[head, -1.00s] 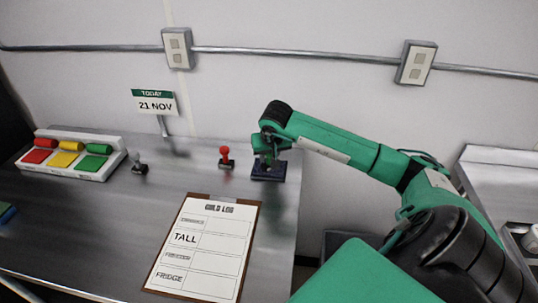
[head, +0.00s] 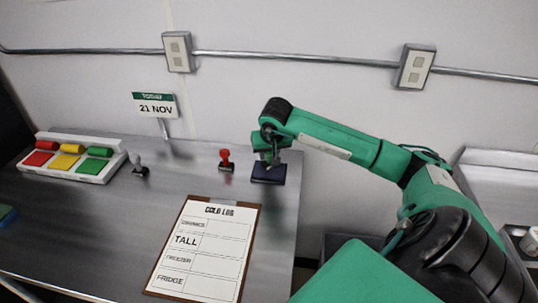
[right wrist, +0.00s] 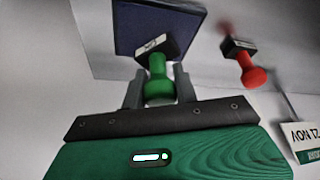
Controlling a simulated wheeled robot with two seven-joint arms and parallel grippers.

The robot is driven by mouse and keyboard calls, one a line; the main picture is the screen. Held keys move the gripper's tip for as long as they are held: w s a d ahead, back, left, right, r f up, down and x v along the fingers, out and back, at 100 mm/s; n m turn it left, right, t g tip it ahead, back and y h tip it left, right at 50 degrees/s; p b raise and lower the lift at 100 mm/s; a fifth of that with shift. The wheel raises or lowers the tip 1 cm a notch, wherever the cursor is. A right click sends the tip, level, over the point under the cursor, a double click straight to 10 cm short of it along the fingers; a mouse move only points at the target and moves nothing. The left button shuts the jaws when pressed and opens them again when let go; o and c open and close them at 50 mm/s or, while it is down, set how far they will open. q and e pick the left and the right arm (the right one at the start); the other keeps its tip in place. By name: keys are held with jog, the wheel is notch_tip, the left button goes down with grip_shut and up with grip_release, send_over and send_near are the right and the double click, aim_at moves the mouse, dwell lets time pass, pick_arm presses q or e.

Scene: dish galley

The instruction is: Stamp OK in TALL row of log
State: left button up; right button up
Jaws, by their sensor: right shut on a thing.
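My right gripper (head: 271,158) is shut on a green-handled stamp (right wrist: 159,82), whose dark block points toward the dark blue ink pad (head: 268,173). The pad also shows in the right wrist view (right wrist: 127,24). The stamp is over the pad; I cannot tell whether they touch. The cold log (head: 205,245) lies on a brown clipboard, with rows DRINKS, TALL, FREEZER and FRIDGE. The TALL row (head: 222,245) has a blank right cell. My left gripper is not in view.
A red-handled stamp (head: 226,160) stands left of the pad, and a grey-black stamp (head: 140,167) farther left. A white tray with coloured blocks (head: 91,177) sits at the left. A date sign (head: 156,105) reads 21 NOV. Bare counter (head: 110,225) lies left of the log.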

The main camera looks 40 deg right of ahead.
jog(key=shift+r+p, duration=1.1)
jog(key=shift+r, duration=1.4)
